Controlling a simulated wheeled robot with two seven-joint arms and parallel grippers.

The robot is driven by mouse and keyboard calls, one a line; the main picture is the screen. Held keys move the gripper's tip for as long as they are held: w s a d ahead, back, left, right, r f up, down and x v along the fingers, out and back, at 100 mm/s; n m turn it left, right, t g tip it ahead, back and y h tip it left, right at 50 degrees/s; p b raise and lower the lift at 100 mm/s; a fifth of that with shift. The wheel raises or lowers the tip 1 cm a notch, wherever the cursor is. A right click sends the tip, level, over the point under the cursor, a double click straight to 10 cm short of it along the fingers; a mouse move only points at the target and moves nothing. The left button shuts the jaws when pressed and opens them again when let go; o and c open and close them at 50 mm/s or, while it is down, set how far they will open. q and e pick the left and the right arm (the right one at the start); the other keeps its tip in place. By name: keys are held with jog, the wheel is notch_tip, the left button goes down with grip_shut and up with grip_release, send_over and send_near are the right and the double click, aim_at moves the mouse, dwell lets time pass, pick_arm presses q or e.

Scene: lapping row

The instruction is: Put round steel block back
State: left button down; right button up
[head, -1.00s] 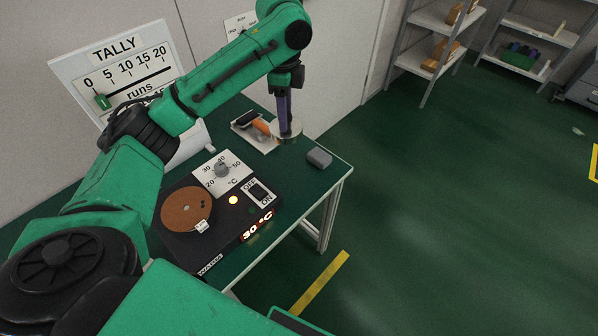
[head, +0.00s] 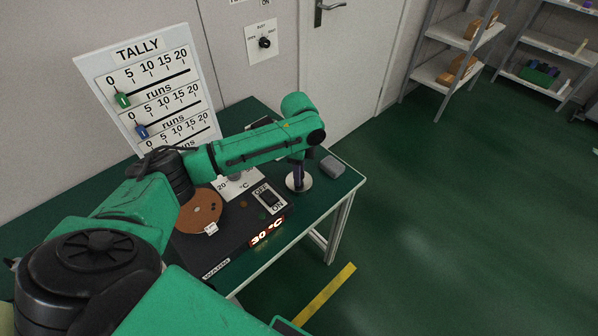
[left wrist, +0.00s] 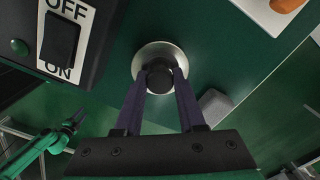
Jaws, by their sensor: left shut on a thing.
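The round steel block (head: 306,184) is a shiny disc with a black knob, between the black warming plate and a grey block. In the left wrist view the disc (left wrist: 143,58) shows with its knob (left wrist: 160,76) between my left fingers. My left gripper (head: 298,178) points down and is shut on the knob. I cannot tell whether the disc touches the green table (head: 318,207) or hangs just above it. A green arm with a small dark gripper (left wrist: 76,118) shows at the lower left of the left wrist view, apart from the block; its jaws are too small to read.
The warming plate (head: 228,236) reads 30 °C and carries a brown disc (head: 201,211). A grey block (head: 332,166) lies near the table's right edge. A white tray (left wrist: 275,12) with an orange handle is partly visible. A tally board (head: 150,90) stands behind.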

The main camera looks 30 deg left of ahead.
pick_arm(q)
jog(key=c, duration=0.5)
grip_release()
notch_tip(320, 180, up, 12)
jog(key=shift+r, duration=0.15)
jog(key=shift+s+d, duration=0.1)
